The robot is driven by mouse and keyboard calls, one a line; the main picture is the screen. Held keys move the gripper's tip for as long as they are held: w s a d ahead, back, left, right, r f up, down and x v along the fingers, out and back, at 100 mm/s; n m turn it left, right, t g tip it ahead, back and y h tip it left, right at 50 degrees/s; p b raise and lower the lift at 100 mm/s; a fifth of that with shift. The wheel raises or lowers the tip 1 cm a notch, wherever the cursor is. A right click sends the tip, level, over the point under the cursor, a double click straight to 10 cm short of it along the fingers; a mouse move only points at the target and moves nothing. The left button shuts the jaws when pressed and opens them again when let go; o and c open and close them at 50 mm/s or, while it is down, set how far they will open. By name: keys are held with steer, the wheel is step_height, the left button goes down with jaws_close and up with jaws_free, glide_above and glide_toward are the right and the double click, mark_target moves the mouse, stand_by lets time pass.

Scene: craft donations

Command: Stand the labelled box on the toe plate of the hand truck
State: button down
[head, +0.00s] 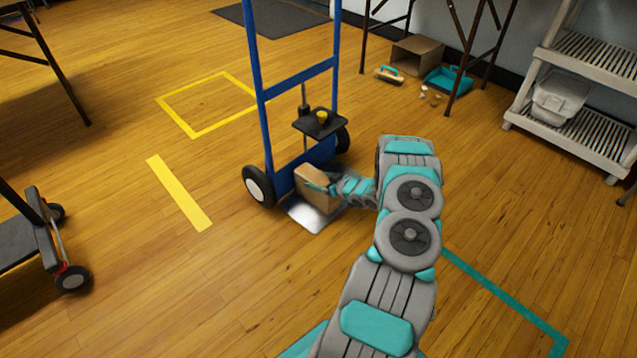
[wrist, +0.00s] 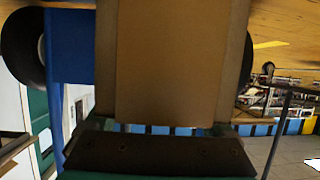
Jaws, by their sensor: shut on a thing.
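The hand truck (head: 264,92) is a blue upright frame with black wheels and a bare metal toe plate (head: 308,220) at its foot. The brown cardboard box (head: 312,194) is over the toe plate, close against the frame, and looks roughly upright. I cannot tell whether its bottom touches the plate. My gripper (head: 327,188) is shut on the box from the right. In the wrist view the box (wrist: 170,65) fills the middle, with a lighter strip down its face, above my gripper (wrist: 160,129). No readable label shows. A blue truck part (wrist: 70,62) is behind it.
A small black platform with a yellow knob (head: 320,122) is on the truck above the box. A dark cart (head: 45,240) stands at the left. A yellow floor square (head: 212,103) and open floor lie left of the truck. A shelf rack (head: 580,85) stands right.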

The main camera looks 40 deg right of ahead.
steer(key=shift+f, duration=0.4)
steer(key=shift+f, duration=0.15)
jaws_free()
